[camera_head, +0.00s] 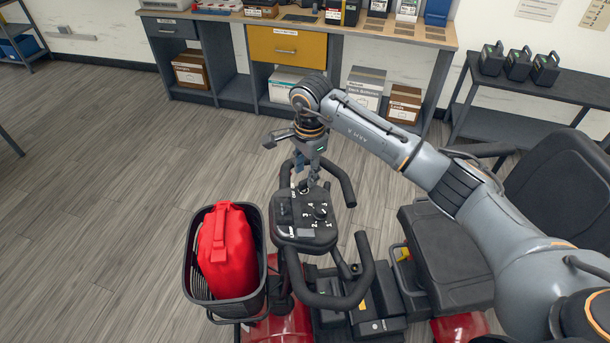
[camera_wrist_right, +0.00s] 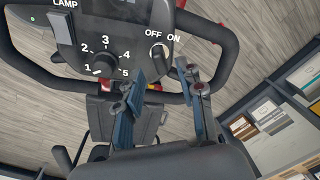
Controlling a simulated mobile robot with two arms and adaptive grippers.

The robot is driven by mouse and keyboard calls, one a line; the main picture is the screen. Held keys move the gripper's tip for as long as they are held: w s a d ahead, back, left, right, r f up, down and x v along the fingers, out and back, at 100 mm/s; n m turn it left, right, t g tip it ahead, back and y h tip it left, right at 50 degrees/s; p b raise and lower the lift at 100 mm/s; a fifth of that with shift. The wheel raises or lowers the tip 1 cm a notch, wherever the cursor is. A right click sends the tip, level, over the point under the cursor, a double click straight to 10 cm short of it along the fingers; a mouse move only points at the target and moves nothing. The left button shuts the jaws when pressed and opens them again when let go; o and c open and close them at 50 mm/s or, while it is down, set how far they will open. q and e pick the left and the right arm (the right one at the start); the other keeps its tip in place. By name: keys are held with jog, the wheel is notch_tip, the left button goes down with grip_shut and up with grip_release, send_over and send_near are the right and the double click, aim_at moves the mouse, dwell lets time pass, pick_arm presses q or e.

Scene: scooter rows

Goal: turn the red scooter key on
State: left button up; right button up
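The red scooter (camera_head: 275,328) stands in front of me with its black control console (camera_head: 303,214) between the handlebars. In the right wrist view the console panel (camera_wrist_right: 118,36) shows a numbered dial, a LAMP label and OFF and ON labels. The key switch (camera_wrist_right: 158,52) sits just below OFF and ON; which way the key points is too small to tell. My right gripper (camera_head: 305,184) is over the far edge of the console. In its wrist view the right gripper (camera_wrist_right: 163,76) has its fingers apart, with the key switch just beyond the gap. My left gripper is not in view.
Black handlebars (camera_head: 340,290) curve around the console. A black basket (camera_head: 190,270) with a red bag (camera_head: 228,252) is at the left, and the scooter seat (camera_head: 445,250) is at the right. A workbench (camera_head: 400,33) stands at the back. The floor at left is clear.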

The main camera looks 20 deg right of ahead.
aim_at(305, 181)
jog(key=shift+w+f+p, duration=0.15)
jog(key=shift+f+p, duration=0.15)
jog(key=shift+f, duration=1.75)
grip_shut()
